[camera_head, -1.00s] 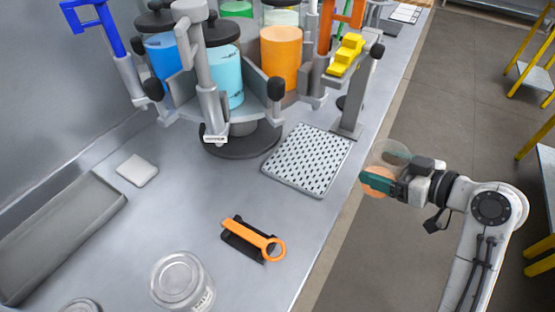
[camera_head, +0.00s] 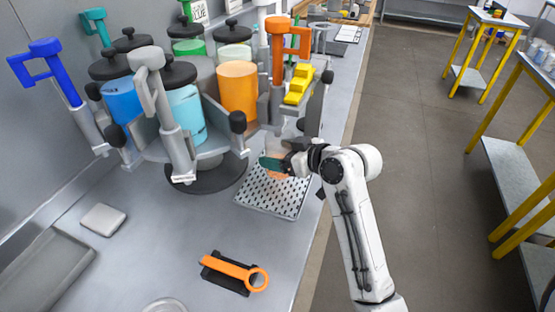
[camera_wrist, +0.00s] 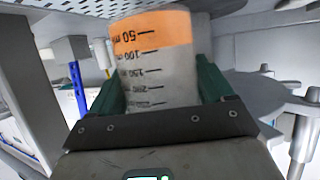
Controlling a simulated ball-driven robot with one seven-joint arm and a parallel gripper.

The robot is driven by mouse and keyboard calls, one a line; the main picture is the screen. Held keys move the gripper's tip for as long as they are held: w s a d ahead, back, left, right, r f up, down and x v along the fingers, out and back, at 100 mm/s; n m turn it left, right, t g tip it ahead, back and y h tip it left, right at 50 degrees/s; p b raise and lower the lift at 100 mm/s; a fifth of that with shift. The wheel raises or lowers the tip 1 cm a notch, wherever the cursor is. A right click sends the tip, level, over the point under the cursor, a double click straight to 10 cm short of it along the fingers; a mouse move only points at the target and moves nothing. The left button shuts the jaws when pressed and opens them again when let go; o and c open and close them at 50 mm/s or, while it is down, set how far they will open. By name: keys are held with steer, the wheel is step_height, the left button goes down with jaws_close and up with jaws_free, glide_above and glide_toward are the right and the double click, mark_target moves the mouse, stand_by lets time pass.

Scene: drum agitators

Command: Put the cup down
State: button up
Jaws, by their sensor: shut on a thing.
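My gripper (camera_head: 275,163) is shut on a clear cup (camera_head: 279,148) with orange liquid low in it. The cup is over the white perforated tray (camera_head: 262,200), below the orange dispenser and its yellow stepped piece. In the wrist view, which looks upside down, the teal fingers of my gripper (camera_wrist: 160,88) clasp the cup (camera_wrist: 160,62) on both sides. Its printed scale reads inverted, with the orange band at the picture's top. The cup appears upright. I cannot tell whether its base touches the tray; the fingers and arm partly hide it.
A rotary stand with blue, cyan and orange canisters (camera_head: 239,86) fills the bench behind and left of the tray. The orange dispenser handle (camera_head: 279,45) and yellow stepped piece (camera_head: 298,84) rise near the cup. An orange ring tool (camera_head: 235,268) lies in front. Bare bench lies between.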

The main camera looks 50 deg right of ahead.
steer(key=shift+w+f, duration=0.15)
steer(key=shift+w, duration=0.25)
steer(key=shift+f+p, duration=0.3)
steer(key=shift+f, duration=1.3)
steer(key=shift+f, duration=0.1)
steer(key=shift+f, duration=0.1)
steer(key=o, duration=1.1)
steer(key=shift+s+r, duration=0.2)
steer(key=shift+r, duration=0.05)
steer(key=b+v, duration=0.1)
steer(key=v, duration=1)
steer(key=shift+s+r, duration=0.2)
steer(key=shift+s, duration=0.1)
